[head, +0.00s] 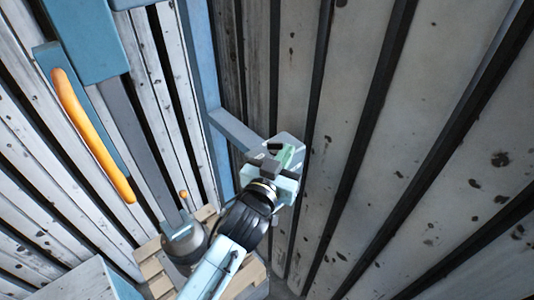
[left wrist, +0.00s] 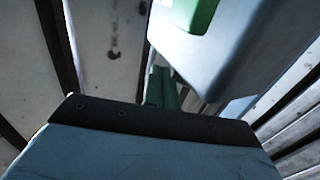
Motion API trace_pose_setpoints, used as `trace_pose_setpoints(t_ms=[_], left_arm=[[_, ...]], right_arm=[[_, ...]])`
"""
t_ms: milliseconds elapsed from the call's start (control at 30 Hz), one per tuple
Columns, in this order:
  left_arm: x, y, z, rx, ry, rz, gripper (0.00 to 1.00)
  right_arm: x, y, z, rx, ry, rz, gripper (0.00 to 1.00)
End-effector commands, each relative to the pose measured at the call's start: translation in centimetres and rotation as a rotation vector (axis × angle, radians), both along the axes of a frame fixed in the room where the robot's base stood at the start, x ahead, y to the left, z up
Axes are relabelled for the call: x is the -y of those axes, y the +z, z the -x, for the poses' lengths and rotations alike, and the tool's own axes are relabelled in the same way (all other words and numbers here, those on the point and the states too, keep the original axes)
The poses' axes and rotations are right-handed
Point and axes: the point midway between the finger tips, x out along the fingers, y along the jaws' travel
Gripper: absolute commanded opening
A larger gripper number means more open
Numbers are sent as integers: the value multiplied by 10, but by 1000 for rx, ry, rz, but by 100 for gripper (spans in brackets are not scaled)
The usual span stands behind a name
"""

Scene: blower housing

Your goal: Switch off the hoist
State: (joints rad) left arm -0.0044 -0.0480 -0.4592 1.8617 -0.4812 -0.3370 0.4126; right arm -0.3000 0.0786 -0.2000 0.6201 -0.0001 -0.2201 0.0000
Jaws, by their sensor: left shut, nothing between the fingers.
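A blue-grey box (head: 291,142) with a green part on its face sits on a blue beam, near the middle of the head view. It fills the upper right of the left wrist view (left wrist: 235,45), where a green panel (left wrist: 195,12) shows at the top edge. My left gripper (head: 282,159) is shut and empty, close in front of the box, and covers part of it. In the left wrist view, a narrow green piece stands upright beyond the gripper's dark edge, below the box. Whether anything touches the box cannot be told. No switch lever is clear. My right gripper is out of view.
Slatted grey walls (head: 420,150) close in on the right and left. An orange bar (head: 92,135) lies along a blue post at left. Wooden slats (head: 160,268) and a pale block (head: 85,282) are at the bottom left.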

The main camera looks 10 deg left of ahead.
Motion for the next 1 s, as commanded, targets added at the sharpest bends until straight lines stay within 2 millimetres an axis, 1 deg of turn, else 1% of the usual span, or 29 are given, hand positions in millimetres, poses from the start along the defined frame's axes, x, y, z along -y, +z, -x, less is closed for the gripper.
trace_pose_setpoints(t_ms=[733,867,1000], left_arm=[[0,0,1,-1,-1,0,0],[4,1,10,-1,-5,1,0],[12,1,29,-4,-13,2,0]], right_arm=[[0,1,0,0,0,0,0],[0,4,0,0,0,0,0],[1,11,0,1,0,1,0]])
